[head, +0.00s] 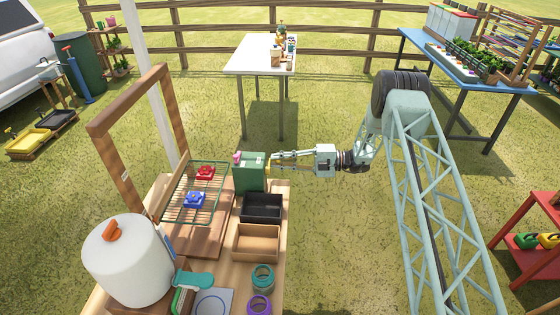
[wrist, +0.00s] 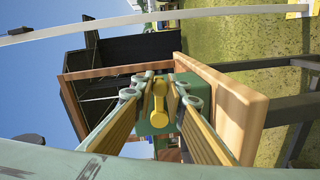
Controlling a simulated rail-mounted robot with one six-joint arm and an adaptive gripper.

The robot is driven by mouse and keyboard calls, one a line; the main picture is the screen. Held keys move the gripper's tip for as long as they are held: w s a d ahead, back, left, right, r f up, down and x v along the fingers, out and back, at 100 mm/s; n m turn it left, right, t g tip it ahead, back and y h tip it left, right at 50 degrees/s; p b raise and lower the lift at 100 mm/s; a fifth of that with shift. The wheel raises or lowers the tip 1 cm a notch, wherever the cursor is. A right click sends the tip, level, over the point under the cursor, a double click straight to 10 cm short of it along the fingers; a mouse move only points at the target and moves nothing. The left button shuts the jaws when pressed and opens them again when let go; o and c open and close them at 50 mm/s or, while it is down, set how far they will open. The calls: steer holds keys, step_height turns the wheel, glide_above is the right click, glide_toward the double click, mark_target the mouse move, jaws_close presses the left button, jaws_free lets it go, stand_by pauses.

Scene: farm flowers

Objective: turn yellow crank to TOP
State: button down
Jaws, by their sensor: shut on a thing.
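A green box (head: 249,172) stands at the far right end of the wooden workbench. The yellow crank (wrist: 159,105) is on the box's side that faces my gripper. In the wrist view its bar runs up and down the picture between my fingers, with a rounder end at the bottom. My gripper (head: 274,161) reaches in from the right and is shut on the yellow crank. In the head view the fingers hide most of the crank. I cannot read any TOP mark in either view.
A black tray (head: 262,208) and a tan wooden tray (head: 256,243) sit in front of the box. A green wire rack (head: 180,211) with red and blue pieces stands to its left. A wooden frame (head: 97,144) rises at the left. Open grass lies right of the bench.

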steer(key=c, duration=2.6)
jaws_free()
steer(key=shift+d, duration=0.15)
steer(key=d, duration=1.1)
steer(key=shift+s+d+r, duration=0.15)
steer(key=shift+d+r, duration=0.2)
steer(key=shift+d, duration=0.05)
